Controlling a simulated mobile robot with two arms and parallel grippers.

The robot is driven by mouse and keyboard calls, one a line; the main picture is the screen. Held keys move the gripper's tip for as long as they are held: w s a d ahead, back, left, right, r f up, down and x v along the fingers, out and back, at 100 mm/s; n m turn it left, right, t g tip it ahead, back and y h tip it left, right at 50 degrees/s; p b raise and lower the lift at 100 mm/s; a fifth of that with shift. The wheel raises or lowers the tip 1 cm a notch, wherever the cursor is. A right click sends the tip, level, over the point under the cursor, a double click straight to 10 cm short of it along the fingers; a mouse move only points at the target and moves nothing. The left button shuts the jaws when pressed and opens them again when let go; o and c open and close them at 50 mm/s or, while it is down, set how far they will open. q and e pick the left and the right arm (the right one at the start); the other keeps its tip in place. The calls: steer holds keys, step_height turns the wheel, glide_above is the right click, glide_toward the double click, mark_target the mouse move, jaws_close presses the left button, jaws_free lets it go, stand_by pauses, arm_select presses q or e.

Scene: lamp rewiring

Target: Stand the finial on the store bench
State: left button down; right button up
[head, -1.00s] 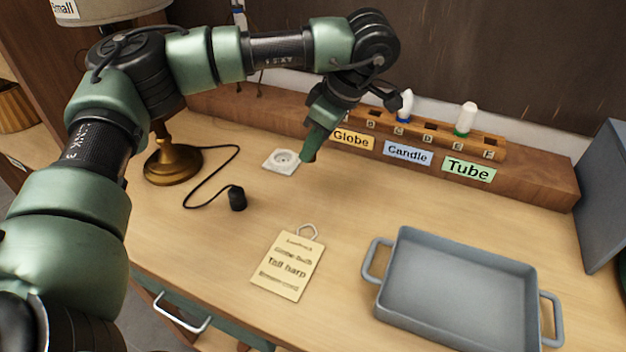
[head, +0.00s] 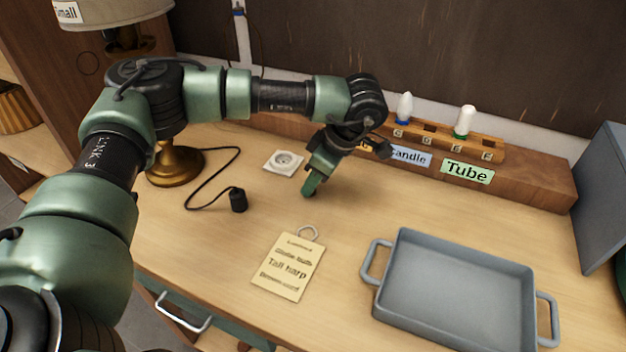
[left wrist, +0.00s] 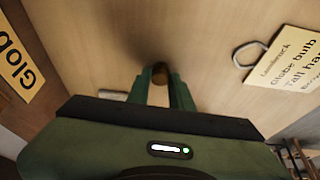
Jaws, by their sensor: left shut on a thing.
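My left gripper (head: 311,188) points down, low over the bare wood of the store bench (head: 220,260), in front of the white socket plate. In the left wrist view, its green fingers (left wrist: 161,84) are shut on a small dark brown rounded thing, which I take for the finial (left wrist: 160,70). The fingers hide most of it. I cannot tell whether it touches the bench. In the head view the finial is hidden by the fingers. My right gripper is not in view.
A grey tray (head: 389,310) stands at the right. A tag (head: 288,266) reading "Tall harp" lies near the front. A lamp base (head: 174,168), its cord plug (head: 238,200) and a white socket plate (head: 283,162) are at the left. A bulb rack (head: 475,150) stands behind.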

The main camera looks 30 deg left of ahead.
arm_select(q)
steer(key=c, duration=1.4)
jaws_free()
steer(key=shift+o, duration=0.7)
steer(key=shift+r, duration=0.2)
steer(key=b+v, duration=0.1)
steer(key=v, duration=1)
steer(key=shift+d+r, duration=0.15)
steer(key=shift+r, duration=0.25)
